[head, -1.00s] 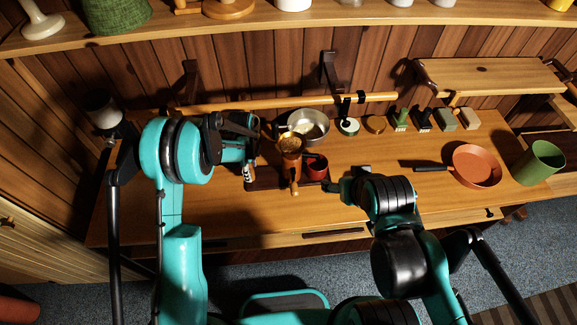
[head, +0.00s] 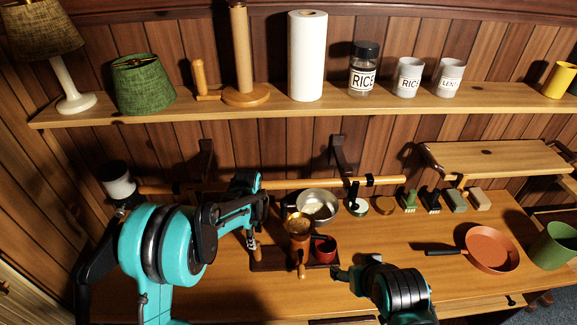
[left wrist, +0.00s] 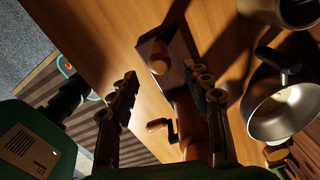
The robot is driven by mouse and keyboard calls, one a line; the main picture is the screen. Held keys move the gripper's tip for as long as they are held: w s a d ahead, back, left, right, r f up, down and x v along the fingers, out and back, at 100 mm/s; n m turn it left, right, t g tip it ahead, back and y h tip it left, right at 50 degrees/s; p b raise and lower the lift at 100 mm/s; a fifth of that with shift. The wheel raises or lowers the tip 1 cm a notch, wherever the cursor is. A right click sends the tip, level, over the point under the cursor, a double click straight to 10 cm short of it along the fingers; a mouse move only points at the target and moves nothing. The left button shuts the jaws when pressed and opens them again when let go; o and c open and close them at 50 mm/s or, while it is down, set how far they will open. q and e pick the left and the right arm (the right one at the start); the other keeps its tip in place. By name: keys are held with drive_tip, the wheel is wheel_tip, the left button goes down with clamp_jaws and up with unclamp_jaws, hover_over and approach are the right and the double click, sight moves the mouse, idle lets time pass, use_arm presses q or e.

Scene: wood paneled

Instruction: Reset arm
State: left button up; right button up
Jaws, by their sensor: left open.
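My left gripper (head: 252,238) points down beside the left end of a dark tray (head: 268,265) on the wooden counter. In the left wrist view my left gripper (left wrist: 165,98) has its fingers spread apart. A wooden-handled item with a crank (left wrist: 160,125) shows between and beyond the fingers; I cannot tell its exact distance. On the tray are an orange-brown grinder-like item (head: 299,228) and a red cup (head: 325,247). My right gripper (head: 345,274) is low over the counter, right of the tray; its fingers are too small and dark to read.
A steel pan (head: 318,205) sits behind the tray. Several brushes and blocks (head: 432,200) line the back. An orange pan (head: 491,249) and a green cup (head: 554,247) are at right. The counter's middle right is clear.

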use_arm(q)
drive_tip(key=s+a+r+n+t+b, duration=0.2)
drive_tip(key=s+a+r+n+b, duration=0.1)
drive_tip(key=s+n+b, duration=0.25)
drive_tip(key=s+a+r+n+t+b, duration=0.2)
drive_tip(key=s+a+r+n+b, duration=0.15)
drive_tip(key=s+n+b, duration=0.2)
drive_tip(key=s+a+f+n+t+b, duration=0.3)
drive_tip(key=s+f+n+b, duration=0.4)
drive_tip(key=s+n, duration=0.3)
drive_tip(key=shift+s+a, duration=0.45)
drive_tip(key=shift+s, duration=0.8)
drive_tip(key=shift+r, duration=0.15)
